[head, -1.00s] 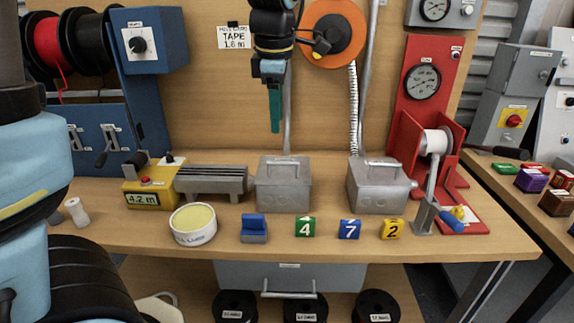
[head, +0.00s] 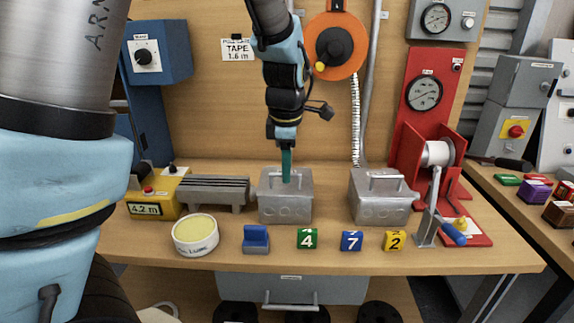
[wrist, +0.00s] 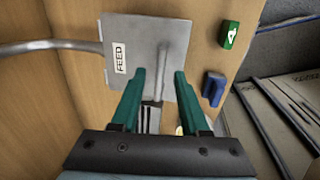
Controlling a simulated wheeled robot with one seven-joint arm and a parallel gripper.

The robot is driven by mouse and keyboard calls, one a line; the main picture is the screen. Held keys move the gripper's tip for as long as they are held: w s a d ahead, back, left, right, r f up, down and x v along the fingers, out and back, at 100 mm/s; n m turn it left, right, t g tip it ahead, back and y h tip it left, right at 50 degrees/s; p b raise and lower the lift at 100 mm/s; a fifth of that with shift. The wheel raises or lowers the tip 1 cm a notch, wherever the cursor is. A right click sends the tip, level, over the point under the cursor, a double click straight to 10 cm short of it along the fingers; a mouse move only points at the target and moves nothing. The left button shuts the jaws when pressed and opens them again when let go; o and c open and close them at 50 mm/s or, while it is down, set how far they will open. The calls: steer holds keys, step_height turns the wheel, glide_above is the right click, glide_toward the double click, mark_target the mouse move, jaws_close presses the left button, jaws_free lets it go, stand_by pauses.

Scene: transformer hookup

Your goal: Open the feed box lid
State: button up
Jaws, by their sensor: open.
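The feed box (head: 285,208) is a grey metal box on the workbench, left of a similar grey box. Its lid looks shut in the head view. In the wrist view the grey lid (wrist: 128,38) carries a FEED label, and its bar handle (wrist: 161,72) shows between my fingers. My gripper (head: 287,178) points down at the lid, its green fingers hiding part of the handle in the head view. In the wrist view my gripper (wrist: 160,75) is open, a finger on each side of the handle. I cannot tell whether either finger touches it.
The second grey box (head: 382,202) stands to the right. In front sit a blue block (head: 256,240), numbered blocks (head: 307,238) and a round white tin (head: 195,233). A yellow meter (head: 155,195) is at left, a red stand (head: 420,110) at right. A pipe (wrist: 50,45) joins the box.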

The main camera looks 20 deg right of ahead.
steer(key=shift+c, duration=0.3)
jaws_close()
stand_by(1.1)
